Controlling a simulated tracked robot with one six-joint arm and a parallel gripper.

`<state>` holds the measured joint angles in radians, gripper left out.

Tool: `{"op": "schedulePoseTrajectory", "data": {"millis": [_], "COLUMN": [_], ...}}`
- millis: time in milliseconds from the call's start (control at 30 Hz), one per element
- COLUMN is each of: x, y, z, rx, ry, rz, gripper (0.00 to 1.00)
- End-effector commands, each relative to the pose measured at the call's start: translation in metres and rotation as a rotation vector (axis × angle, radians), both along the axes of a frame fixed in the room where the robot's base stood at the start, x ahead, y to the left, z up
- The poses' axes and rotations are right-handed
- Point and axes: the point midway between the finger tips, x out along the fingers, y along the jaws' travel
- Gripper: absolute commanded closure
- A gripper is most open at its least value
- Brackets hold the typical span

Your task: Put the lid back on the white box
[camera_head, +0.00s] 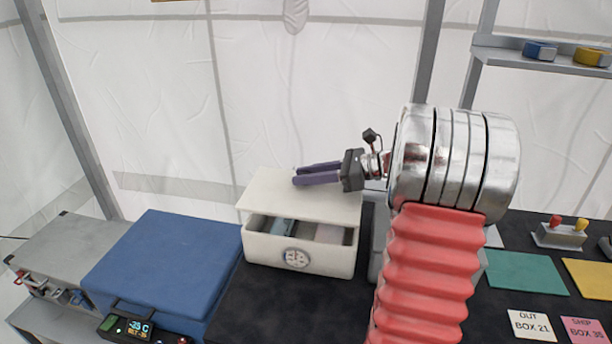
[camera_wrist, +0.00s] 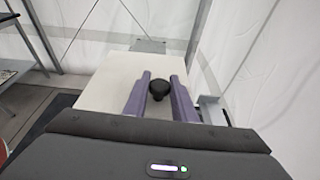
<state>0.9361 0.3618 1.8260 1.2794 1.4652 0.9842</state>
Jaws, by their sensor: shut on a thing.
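The white box (camera_head: 275,253) stands on the dark table in the head view, with a round emblem on its front wall. Bluish and pinkish contents show through its open front part. The white lid (camera_head: 262,200) is over the box; a gap shows between its front edge and the box's front wall. My gripper (camera_head: 296,176) is above the lid, its purple fingers pointing left. In the wrist view the fingers are on both sides of the lid's black knob (camera_wrist: 160,90), with the lid (camera_wrist: 110,92) beneath. The knob is hidden in the head view. The box's rear rim is hidden.
A blue cooler (camera_head: 165,262) with a small display stands left of the box. A grey object stands close to the box's right side, partly behind my arm. Green (camera_head: 525,273) and yellow mats and label cards lie at right. A shelf (camera_head: 540,58) is at upper right.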

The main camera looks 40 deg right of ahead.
Motion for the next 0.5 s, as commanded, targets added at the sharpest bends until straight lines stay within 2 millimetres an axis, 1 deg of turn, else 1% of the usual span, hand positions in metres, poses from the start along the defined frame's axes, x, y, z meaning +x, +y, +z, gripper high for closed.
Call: {"op": "schedulePoseTrajectory", "data": {"millis": [167, 500], "x": [-0.001, -0.002], "y": [-0.001, -0.002], "z": [-0.007, -0.03], "rx": [0.014, 0.014], "ry": [0.01, 0.01], "rz": [-0.003, -0.003], "gripper": [1.0, 1.0]}}
